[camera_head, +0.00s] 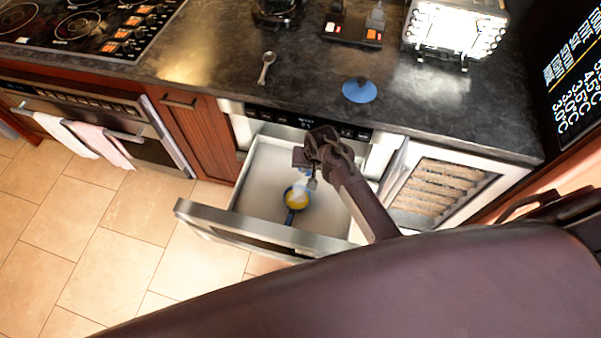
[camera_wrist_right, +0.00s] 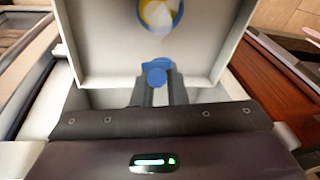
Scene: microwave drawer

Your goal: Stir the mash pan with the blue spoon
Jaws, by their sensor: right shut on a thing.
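The mash pan (camera_head: 290,206) is a small blue pan with yellow mash (camera_head: 298,200) in it. It sits inside the pulled-out drawer (camera_head: 259,180); part of it also shows at the top of the right wrist view (camera_wrist_right: 142,27). My right gripper (camera_head: 312,182) is over the drawer, above the pan. In the wrist view, its fingers are shut on a blue piece, which looks like the blue spoon (camera_wrist_right: 157,66). The spoon's far end is hard to make out, so I cannot tell whether it touches the mash. My left gripper is not in view.
The drawer's steel front (camera_head: 240,232) and its side walls surround the pan. A blue lid (camera_head: 359,91) and a metal spoon (camera_head: 266,68) lie on the dark counter (camera_head: 300,90). A toaster (camera_head: 455,28) stands at the back right, and a cooktop (camera_head: 80,25) is at the left.

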